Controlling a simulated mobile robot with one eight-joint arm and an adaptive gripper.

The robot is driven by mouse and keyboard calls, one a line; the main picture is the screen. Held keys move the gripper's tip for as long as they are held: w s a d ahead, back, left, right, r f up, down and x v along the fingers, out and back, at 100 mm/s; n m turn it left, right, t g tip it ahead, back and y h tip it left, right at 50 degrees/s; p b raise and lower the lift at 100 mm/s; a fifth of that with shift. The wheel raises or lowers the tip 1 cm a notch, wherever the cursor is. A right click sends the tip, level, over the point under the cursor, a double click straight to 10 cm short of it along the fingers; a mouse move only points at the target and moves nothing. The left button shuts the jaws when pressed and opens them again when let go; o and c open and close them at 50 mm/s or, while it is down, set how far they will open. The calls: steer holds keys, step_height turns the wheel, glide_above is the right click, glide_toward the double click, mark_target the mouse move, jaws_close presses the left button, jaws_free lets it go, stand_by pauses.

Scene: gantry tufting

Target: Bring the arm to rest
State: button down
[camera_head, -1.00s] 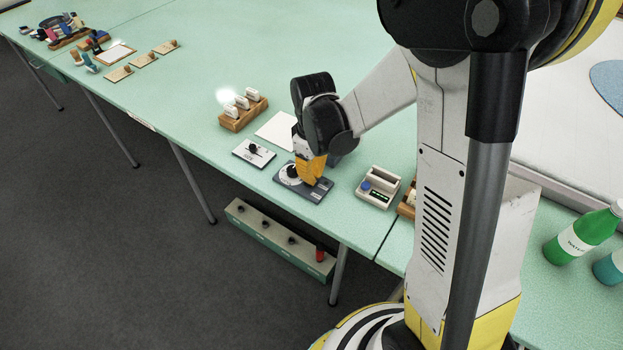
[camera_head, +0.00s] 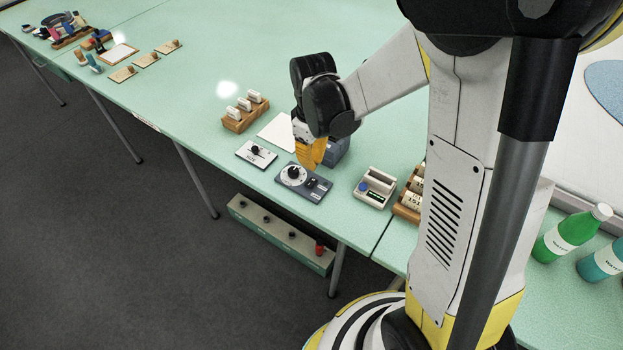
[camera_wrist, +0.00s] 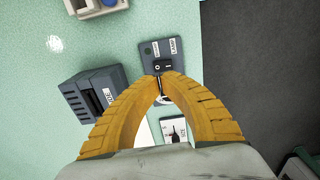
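My gripper (camera_head: 311,160) has yellow-orange fingers that point down above the table, over the back edge of a dark grey device (camera_head: 303,183) with a white dial and a switch block. In the wrist view, the two curved fingers of my gripper (camera_wrist: 159,78) meet at their tips with nothing seen held. The grey device (camera_wrist: 155,48) lies beyond and below the tips, its dial partly hidden by the fingers. The gripper appears apart from the device.
A dark blue-grey box (camera_wrist: 78,103) stands close beside the gripper. A small device with a black knob (camera_head: 256,154), a wooden block with white pieces (camera_head: 240,118) and a light box with a blue button (camera_head: 375,188) are near. The table's back is clear.

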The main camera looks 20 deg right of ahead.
steer(key=s+r+m+t, duration=0.7)
steer(key=s+r, duration=0.5)
steer(key=r, duration=0.3)
steer(key=shift+s+r, duration=0.3)
steer(key=shift+s, duration=0.1)
stand_by(1.4)
